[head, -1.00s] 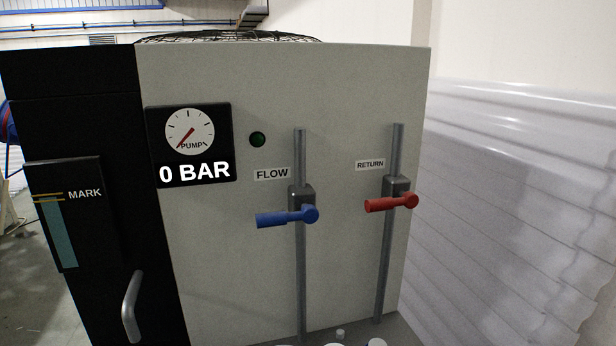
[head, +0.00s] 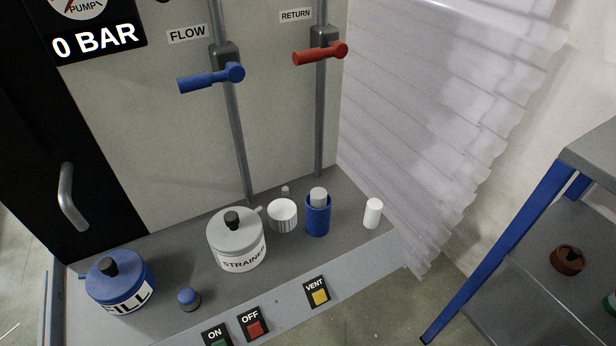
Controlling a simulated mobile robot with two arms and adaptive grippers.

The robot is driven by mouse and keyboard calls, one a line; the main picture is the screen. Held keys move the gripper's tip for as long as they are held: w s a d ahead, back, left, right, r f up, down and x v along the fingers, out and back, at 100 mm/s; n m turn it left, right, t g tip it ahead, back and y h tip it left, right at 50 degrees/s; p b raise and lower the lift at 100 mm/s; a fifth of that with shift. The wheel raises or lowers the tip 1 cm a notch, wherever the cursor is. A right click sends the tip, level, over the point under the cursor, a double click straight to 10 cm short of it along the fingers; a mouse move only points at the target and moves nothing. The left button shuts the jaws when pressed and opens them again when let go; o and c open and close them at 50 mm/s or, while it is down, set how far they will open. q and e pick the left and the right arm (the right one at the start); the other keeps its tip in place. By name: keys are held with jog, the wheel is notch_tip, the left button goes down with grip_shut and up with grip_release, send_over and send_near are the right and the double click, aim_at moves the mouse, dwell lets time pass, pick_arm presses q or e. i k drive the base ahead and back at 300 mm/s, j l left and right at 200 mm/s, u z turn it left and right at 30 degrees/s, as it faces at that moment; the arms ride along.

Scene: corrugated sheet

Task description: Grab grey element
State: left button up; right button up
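A grey cylindrical element (head: 318,196) stands upright in a blue cylindrical cup (head: 318,221) on the grey ledge of the machine, with only its top showing above the rim. A white cylinder (head: 372,214) stands apart to its right. A white round container with dark ribs (head: 283,217) stands to its left. A tiny grey piece (head: 285,190) is behind that container. Neither of my grippers shows in the head view.
On the ledge (head: 180,243) are a strainer pot (head: 238,244), a blue fill pot (head: 134,274) and a small blue-topped item (head: 188,299). Buttons line its front. Blue (head: 212,78) and red (head: 320,53) valve handles stick out above. A blue-legged table (head: 595,155) stands right.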

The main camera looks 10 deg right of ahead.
aim_at(318, 195)
jog(key=k+j+z, duration=0.15)
jog(key=z, duration=0.25)
jog(key=k+j+z, duration=0.2)
jog(key=z, duration=0.2)
jog(key=k+j+z, duration=0.2)
jog(key=z, duration=0.2)
jog(key=j, duration=0.1)
